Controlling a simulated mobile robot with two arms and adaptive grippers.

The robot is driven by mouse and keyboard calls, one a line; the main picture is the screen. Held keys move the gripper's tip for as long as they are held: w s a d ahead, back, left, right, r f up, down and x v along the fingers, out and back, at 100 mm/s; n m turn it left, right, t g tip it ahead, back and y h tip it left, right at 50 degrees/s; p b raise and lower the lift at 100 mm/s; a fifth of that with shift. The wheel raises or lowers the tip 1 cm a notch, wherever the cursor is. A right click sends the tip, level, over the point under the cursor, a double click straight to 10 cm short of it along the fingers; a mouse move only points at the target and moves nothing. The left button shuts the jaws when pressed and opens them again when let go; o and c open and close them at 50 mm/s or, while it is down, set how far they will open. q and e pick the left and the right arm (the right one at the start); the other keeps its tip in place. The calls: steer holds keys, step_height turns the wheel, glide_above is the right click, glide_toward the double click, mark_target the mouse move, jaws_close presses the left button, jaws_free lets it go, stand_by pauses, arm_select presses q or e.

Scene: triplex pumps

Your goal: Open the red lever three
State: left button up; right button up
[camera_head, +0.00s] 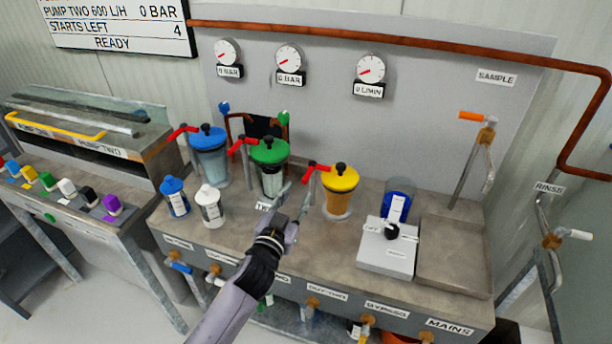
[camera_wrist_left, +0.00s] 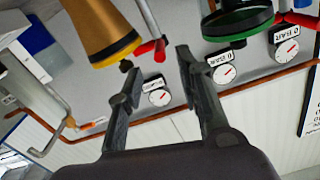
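Three red levers stand beside the lidded vessels on the bench. The one beside the yellow-lidded vessel (camera_head: 341,180), third from the left, is the red lever three (camera_head: 312,170). It also shows in the left wrist view (camera_wrist_left: 151,49), where the picture is inverted, in the gap between the fingertips. My left gripper (camera_head: 297,196) is open and empty, in front of this lever and left of the yellow-lidded vessel. Its spread fingers show in the left wrist view (camera_wrist_left: 156,62). Contact with the lever cannot be told. My right gripper is not in view.
The green-lidded vessel (camera_head: 270,165) and blue-lidded vessel (camera_head: 208,155) stand to the left. Small blue and white bottles (camera_head: 209,207) stand before them. A white box with a black knob (camera_head: 388,250) sits at right. Gauges and a copper pipe (camera_head: 400,40) line the back panel.

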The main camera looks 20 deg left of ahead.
mark_target(306, 176)
arm_select(q)
steer(key=w, duration=0.7)
steer(key=shift+w+d, duration=0.2)
steer(key=shift+w, duration=0.2)
steer(key=shift+c, duration=0.6)
jaws_close()
